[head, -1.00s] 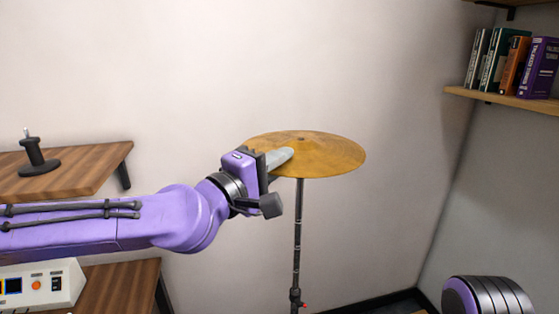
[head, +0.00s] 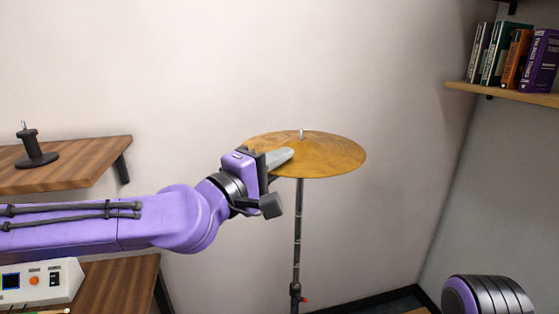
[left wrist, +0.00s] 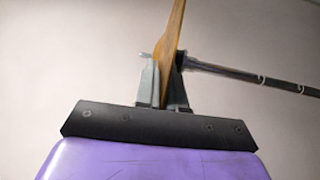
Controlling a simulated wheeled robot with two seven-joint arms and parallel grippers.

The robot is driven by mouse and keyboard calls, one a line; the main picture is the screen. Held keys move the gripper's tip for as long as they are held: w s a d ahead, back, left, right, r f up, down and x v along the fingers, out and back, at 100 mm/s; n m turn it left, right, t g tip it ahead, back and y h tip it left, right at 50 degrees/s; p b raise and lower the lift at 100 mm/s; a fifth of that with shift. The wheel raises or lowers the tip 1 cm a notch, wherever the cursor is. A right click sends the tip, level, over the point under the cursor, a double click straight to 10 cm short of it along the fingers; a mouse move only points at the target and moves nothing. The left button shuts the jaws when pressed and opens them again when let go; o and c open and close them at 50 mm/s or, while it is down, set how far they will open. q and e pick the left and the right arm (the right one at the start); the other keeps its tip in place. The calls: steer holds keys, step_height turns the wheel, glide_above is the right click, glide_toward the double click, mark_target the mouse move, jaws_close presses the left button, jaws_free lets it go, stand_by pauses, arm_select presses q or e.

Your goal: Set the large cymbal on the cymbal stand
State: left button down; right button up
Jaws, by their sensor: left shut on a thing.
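The large cymbal (head: 325,152) is a golden disc, lying nearly level in the head view. My left gripper (head: 285,157) is shut on its left edge. The cymbal stand (head: 298,235) is a dark upright pole under the cymbal. Its silver tip shows above the cymbal's centre, so the pole passes through the centre hole. In the left wrist view the cymbal (left wrist: 173,42) is edge-on between the fingers of my left gripper (left wrist: 165,88). The stand's pole (left wrist: 250,76) runs off to the right there, and its tip shows on the cymbal's other side. My right gripper is not in view.
A wooden shelf (head: 85,165) at the left carries a small black stand (head: 34,150). Below it, a white device (head: 45,283) sits on another wooden surface (head: 122,283). Books (head: 515,57) stand on a shelf (head: 510,93) at the right. The wall behind the cymbal is bare.

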arm_select(q)
steer(key=shift+f+b, duration=0.85)
steer(key=shift+f, duration=0.15)
steer(key=c, duration=1.1)
jaws_free()
steer(key=shift+c, duration=0.2)
steer(key=v, duration=1)
steer(key=shift+s+a, duration=0.15)
steer(key=shift+s, duration=0.1)
